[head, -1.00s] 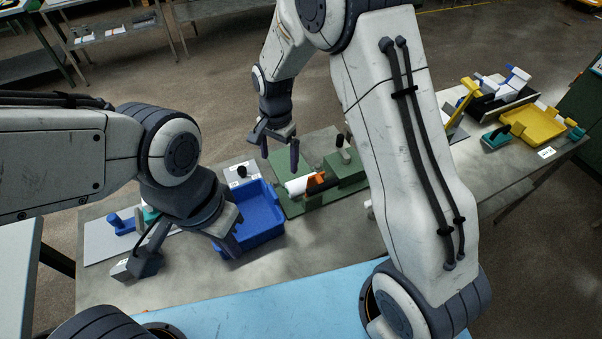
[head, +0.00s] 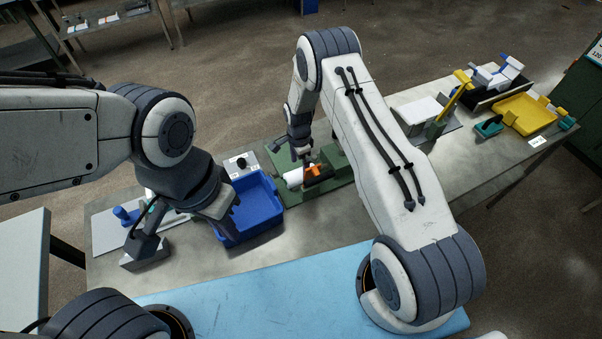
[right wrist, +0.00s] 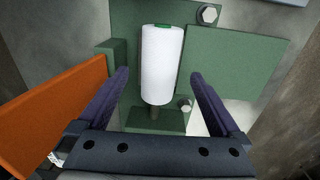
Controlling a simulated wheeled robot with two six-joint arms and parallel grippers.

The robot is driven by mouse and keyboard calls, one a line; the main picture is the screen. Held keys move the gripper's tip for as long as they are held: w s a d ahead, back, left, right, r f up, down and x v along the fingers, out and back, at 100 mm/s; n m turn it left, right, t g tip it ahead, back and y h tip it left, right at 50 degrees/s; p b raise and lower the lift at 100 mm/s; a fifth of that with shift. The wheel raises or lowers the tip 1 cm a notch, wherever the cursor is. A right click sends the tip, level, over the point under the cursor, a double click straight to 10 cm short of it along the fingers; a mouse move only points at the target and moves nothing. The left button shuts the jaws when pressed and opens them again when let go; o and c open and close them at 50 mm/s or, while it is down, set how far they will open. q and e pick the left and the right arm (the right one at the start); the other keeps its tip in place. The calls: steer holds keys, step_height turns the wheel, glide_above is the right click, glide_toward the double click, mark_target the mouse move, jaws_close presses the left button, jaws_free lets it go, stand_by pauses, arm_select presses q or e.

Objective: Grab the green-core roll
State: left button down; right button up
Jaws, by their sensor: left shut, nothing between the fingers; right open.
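The green-core roll (right wrist: 162,65) is a white cylinder with a green end, lying on a green fixture (right wrist: 230,75). In the right wrist view it sits ahead of and between the two fingers of my open right gripper (right wrist: 158,95). In the head view the white roll (head: 292,178) shows partly, next to an orange piece (head: 318,171). My right gripper (head: 303,160) is just above the fixture there.
The orange plate (right wrist: 50,115) stands close left of my right gripper. A blue piece (head: 128,215) lies on a pale board at left. A yellow tray (head: 525,115) and a dark bin are at the far right of the table.

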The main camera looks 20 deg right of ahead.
mark_target(300, 171)
step_height(300, 171, down, 3)
steer(key=shift+s+p, duration=0.1)
steer(key=shift+p, duration=0.65)
steer(key=shift+f, duration=0.35)
arm_select(q)
step_height(300, 171, up, 2)
steer(key=shift+r, duration=0.15)
arm_select(e)
steer(key=c, duration=1.4)
steer(key=shift+c, duration=0.2)
